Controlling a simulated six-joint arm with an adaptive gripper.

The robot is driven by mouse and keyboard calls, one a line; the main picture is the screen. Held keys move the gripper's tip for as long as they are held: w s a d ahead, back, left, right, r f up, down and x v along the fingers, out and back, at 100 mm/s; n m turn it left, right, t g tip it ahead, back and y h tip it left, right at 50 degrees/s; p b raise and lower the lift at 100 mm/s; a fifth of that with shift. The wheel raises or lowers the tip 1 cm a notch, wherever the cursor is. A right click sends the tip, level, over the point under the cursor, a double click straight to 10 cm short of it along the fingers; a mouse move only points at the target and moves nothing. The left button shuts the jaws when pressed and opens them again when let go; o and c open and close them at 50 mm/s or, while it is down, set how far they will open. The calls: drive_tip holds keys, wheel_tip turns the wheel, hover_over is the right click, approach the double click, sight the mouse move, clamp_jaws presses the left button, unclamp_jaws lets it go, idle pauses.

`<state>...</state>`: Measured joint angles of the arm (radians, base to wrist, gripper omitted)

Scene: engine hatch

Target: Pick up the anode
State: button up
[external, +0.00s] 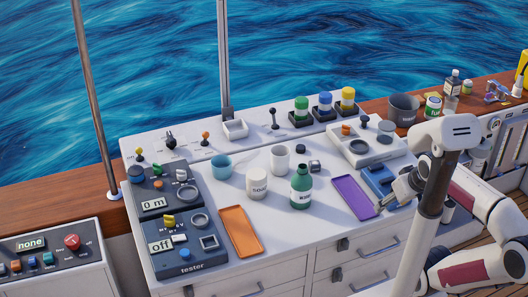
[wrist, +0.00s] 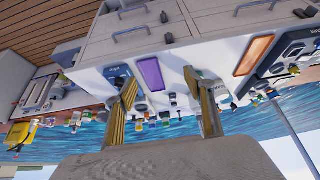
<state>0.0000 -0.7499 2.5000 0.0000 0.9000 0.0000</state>
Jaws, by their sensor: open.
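I cannot make out for certain which thing is the anode. A small grey metallic block (external: 315,166) stands on the white worktop, right of the white mug and behind the green bottle (external: 301,187); it may be the anode. A small dark grey piece shows between my fingers in the wrist view (wrist: 172,98), probably the same block.
An orange tray (external: 240,231) lies at the front left beside the tester panel (external: 187,250). A blue cup (external: 221,167), a white mug (external: 280,159) and a cream jar (external: 257,184) stand mid-worktop. A metal post (external: 223,60) rises behind.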

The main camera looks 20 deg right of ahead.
drive_tip(key=shift+w, duration=0.15)
drive_tip(key=w+t, duration=0.2)
drive_tip(key=w, duration=1)
drive_tip(key=t, duration=0.3)
approach(314, 164)
drive_tip(key=shift+w+a+f+t, duration=0.1)
drive_tip(key=shift+w+f+t, duration=0.1)
drive_tip(key=shift+f+t, duration=0.3)
drive_tip(key=shift+w+f+t, duration=0.2)
drive_tip(key=shift+f+t, duration=0.2)
drive_tip(key=shift+f, duration=0.05)
drive_tip(key=shift+w+f, duration=0.35)
drive_tip(key=shift+f, duration=0.15)
drive_tip(key=shift+w, duration=0.1)
drive_tip(key=shift+x, duration=1.25)
